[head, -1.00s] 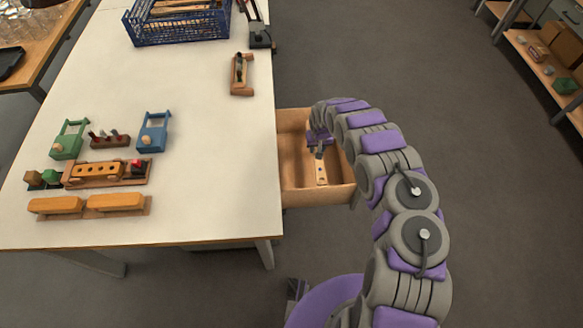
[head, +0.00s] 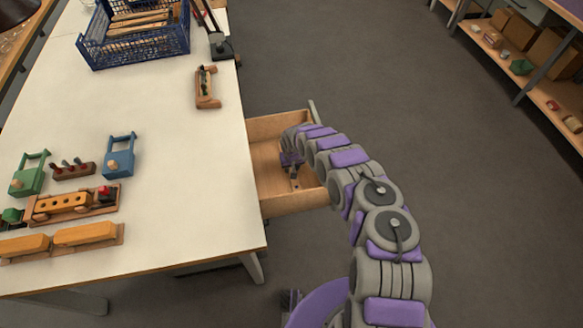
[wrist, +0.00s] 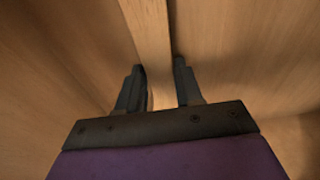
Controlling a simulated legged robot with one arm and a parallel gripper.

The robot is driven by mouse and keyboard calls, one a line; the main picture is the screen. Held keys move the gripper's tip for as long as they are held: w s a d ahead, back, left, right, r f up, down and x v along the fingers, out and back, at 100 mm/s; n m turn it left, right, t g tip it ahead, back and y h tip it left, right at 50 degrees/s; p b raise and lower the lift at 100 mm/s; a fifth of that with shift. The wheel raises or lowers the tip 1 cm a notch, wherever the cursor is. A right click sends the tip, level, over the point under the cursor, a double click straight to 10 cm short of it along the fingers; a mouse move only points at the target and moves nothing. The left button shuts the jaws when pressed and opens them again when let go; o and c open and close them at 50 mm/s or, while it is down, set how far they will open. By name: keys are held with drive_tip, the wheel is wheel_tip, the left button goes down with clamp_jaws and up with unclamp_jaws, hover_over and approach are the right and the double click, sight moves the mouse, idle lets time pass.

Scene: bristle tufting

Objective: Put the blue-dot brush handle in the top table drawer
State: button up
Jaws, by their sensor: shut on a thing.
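The open wooden drawer (head: 292,202) sticks out from the right side of the white table (head: 190,215). My gripper (head: 291,162) is down inside it. In the wrist view my gripper (wrist: 159,72) has a pale wooden bar (wrist: 150,40) between its dark fingers and is shut on it. The bar looks like the brush handle; no blue dot shows on it. Wooden drawer surfaces lie on both sides of it. In the head view my arm and gripper hide most of the handle, and a small end (head: 294,184) shows below the fingers.
A blue crate (head: 135,50) of wooden pieces stands at the table's back. A small wooden holder (head: 206,88) lies near the right edge. A blue caddy (head: 119,158), a green caddy (head: 29,178) and wooden racks (head: 70,205) stand at left. The floor right of my arm is clear.

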drive_tip(key=o, duration=1.1)
drive_tip(key=r+p, duration=0.1)
drive_tip(key=r, duration=0.3)
drive_tip(key=s+r+p, duration=0.1)
drive_tip(key=r, duration=0.3)
drive_tip(key=r+p, duration=0.1)
drive_tip(key=r, duration=0.3)
drive_tip(key=shift+s+d, duration=0.25)
drive_tip(key=shift+s, duration=0.1)
